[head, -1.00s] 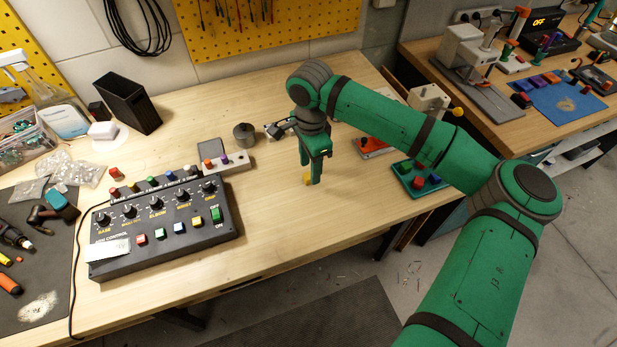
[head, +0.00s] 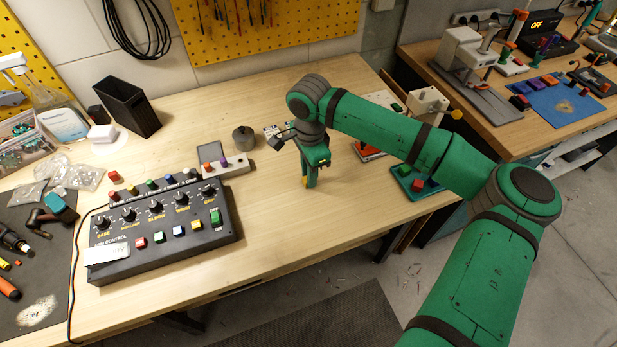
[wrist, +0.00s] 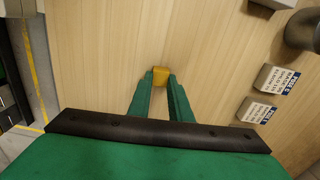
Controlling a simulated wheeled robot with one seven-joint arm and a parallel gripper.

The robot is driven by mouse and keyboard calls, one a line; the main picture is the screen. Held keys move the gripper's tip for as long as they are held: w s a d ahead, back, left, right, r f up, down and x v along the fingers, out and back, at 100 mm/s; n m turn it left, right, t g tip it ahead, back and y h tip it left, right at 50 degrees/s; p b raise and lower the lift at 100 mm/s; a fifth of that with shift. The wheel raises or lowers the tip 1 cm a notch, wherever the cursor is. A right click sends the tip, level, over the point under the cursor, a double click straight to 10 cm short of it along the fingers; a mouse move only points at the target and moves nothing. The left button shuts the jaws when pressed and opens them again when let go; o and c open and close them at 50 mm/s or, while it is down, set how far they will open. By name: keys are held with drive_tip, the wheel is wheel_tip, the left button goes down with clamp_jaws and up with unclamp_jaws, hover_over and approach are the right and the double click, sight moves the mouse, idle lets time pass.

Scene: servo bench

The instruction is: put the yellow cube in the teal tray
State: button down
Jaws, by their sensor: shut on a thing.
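The yellow cube (wrist: 161,76) is between the two green fingertips in the wrist view. My gripper (wrist: 161,82) is shut on it. In the head view my gripper (head: 309,183) points down over the middle of the bench, and a bit of the cube shows at its tip. I cannot tell whether the cube touches the bench top. The teal tray (head: 402,186) is to the right of my gripper, at the bench's right edge. It holds red and blue pieces and is partly hidden behind my arm.
A black control box (head: 165,235) with knobs and buttons is at the left. A grey cylinder (head: 243,138) and small labelled blocks (wrist: 256,110) lie behind my gripper. A red-based device (head: 370,152) lies near the tray, partly behind my arm. The bench front is clear.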

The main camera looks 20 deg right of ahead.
drive_tip(key=shift+r, duration=0.1)
drive_tip(key=shift+r, duration=0.6)
drive_tip(key=s+r, duration=1.1)
drive_tip(key=s, duration=0.3)
drive_tip(key=shift+d+r, duration=0.2)
drive_tip(key=shift+r, duration=0.1)
drive_tip(key=shift+w, duration=0.2)
